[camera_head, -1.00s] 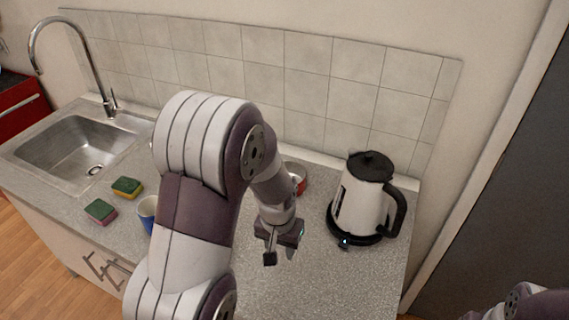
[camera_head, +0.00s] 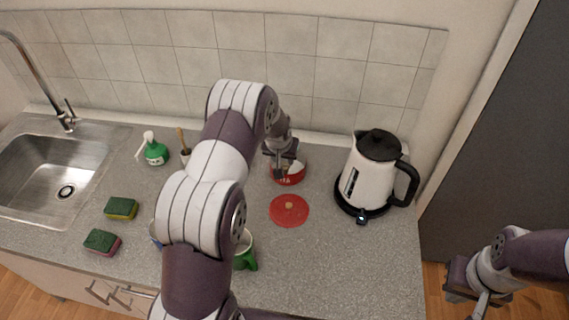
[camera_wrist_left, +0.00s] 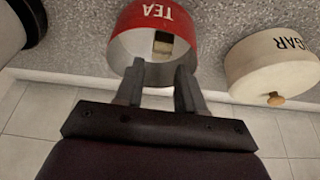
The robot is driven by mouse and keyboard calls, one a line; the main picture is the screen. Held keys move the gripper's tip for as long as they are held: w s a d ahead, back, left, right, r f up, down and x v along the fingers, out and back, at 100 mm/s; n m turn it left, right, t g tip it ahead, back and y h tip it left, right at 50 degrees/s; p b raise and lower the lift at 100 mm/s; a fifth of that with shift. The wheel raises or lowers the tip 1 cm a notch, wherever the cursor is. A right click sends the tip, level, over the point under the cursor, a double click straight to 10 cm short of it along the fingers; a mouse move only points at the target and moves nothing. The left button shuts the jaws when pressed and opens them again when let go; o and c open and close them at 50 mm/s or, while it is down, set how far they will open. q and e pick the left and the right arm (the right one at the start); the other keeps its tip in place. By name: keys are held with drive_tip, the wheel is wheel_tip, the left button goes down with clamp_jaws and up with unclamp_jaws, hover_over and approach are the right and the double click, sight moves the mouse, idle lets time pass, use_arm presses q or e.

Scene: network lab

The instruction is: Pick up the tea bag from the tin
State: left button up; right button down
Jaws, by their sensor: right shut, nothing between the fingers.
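The red TEA tin (camera_head: 287,179) stands open on the counter near the back wall; in the left wrist view it (camera_wrist_left: 150,17) shows with its mouth facing my fingers. A small brownish-white tea bag (camera_wrist_left: 162,43) is inside it. My left gripper (camera_wrist_left: 158,75) is open, its two fingers at the tin's mouth with nothing between them. In the head view my left gripper (camera_head: 284,168) is over the tin and partly covers its opening. The red lid (camera_head: 289,211) lies on the counter in front of the tin. My right gripper (camera_head: 480,304) is shut and empty, off the counter's right side.
A cream SUGAR jar (camera_wrist_left: 277,65) with a wooden knob stands beside the tin. A white kettle (camera_head: 366,175) is right of the tin. A green cup (camera_head: 246,253) and a blue mug (camera_head: 155,233) are partly hidden by my left arm. The front right counter is clear.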

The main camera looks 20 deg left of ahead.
sight(284, 165)
use_arm(q)
drive_tip(key=p+x, duration=0.2)
drive_tip(key=x, duration=0.1)
drive_tip(key=shift+a+f, duration=0.15)
drive_tip(key=shift+a, duration=0.1)
drive_tip(key=shift+x, duration=1.1)
drive_tip(key=shift+w+d+f, duration=0.1)
drive_tip(key=shift+w+f, duration=0.05)
drive_tip(key=shift+f, duration=0.1)
drive_tip(key=c, duration=0.7)
drive_tip(key=shift+r, duration=0.15)
